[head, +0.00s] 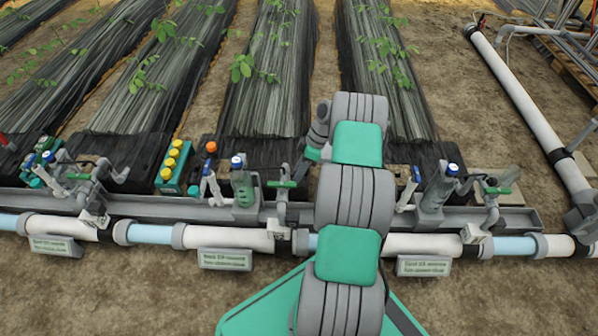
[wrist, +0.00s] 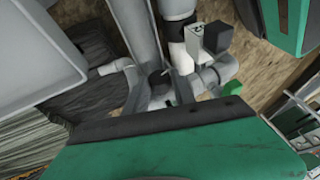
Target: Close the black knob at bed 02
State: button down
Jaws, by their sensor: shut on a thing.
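The black knob (wrist: 160,79) shows in the wrist view as a small dark piece low among grey pipe fittings. My gripper (wrist: 160,98) is around it, with grey fingers on both sides, and looks shut on it. Its green body fills the bottom of that view and hides part of the contact. In the head view my gripper (head: 303,168) is partly hidden by my arm, beside the green-handled valve (head: 282,184) above the middle sign. The knob cannot be made out there. A white tag (wrist: 194,42) with a mark like a 2 is near the knob.
A long white and blue pipe (head: 230,238) runs across the front, with signs such as the middle one (head: 225,260). A bottle block with yellow caps (head: 174,166) stands left. Another green-handled valve (head: 492,191) is right. Film-covered beds (head: 270,80) lie behind.

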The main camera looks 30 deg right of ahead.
jog(key=shift+w+r+g+y+p, duration=0.2)
jog(key=shift+w+g+y+p, duration=0.1)
jog(key=shift+p, duration=0.15)
jog(key=shift+f+p, duration=0.1)
jog(key=shift+p, duration=0.2)
jog(key=shift+g, duration=0.3)
jog(key=shift+s, duration=0.1)
jog(key=c, duration=1.2)
grip_release()
jog(key=shift+f, duration=0.1)
jog(key=shift+o, duration=0.6)
jog(key=shift+s, duration=0.1)
